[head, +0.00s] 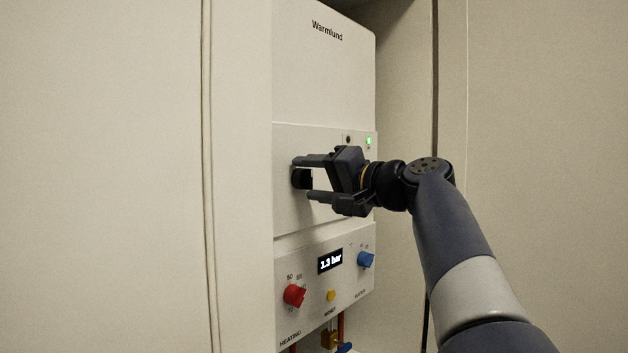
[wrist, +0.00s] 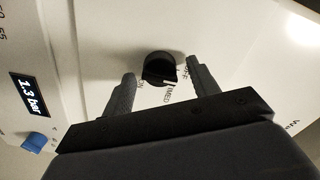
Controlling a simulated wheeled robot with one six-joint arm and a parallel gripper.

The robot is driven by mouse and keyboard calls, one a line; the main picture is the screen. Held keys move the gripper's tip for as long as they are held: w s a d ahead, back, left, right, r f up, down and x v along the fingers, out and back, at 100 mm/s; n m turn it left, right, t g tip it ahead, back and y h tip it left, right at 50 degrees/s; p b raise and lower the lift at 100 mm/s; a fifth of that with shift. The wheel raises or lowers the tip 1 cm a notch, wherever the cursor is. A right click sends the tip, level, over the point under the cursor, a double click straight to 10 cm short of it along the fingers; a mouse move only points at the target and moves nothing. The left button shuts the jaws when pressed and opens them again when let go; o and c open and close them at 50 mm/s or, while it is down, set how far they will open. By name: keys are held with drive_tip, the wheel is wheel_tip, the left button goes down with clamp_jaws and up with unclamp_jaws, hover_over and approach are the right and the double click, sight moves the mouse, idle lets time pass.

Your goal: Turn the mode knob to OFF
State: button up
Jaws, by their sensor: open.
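The mode knob (wrist: 160,68) is a round black dial on the white boiler front. In the wrist view, OFF is printed to its right, TIMED below it and another label, partly hidden, at lower left. I cannot tell for sure which label it points at. My gripper (wrist: 161,74) is open, one finger on each side of the knob, with gaps on both sides. In the head view, my gripper (head: 304,179) reaches in from the right, and the dark knob (head: 299,178) shows partly hidden behind the fingers.
The Warmlund boiler (head: 322,75) stands in a pale cabinet recess. Below the knob are a display (head: 330,261) reading 1.3 bar, a red knob (head: 294,295), a yellow button (head: 331,295) and a blue knob (head: 366,259). A green light (head: 369,141) glows above my gripper.

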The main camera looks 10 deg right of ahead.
drive_tip(key=v, duration=1)
drive_tip(key=shift+s+d, duration=0.2)
drive_tip(key=shift+s, duration=0.15)
drive_tip(key=shift+w, duration=0.1)
drive_tip(key=x, duration=1)
drive_tip(key=shift+w+a, duration=0.25)
drive_tip(key=shift+w, duration=0.05)
drive_tip(key=shift+s, duration=0.1)
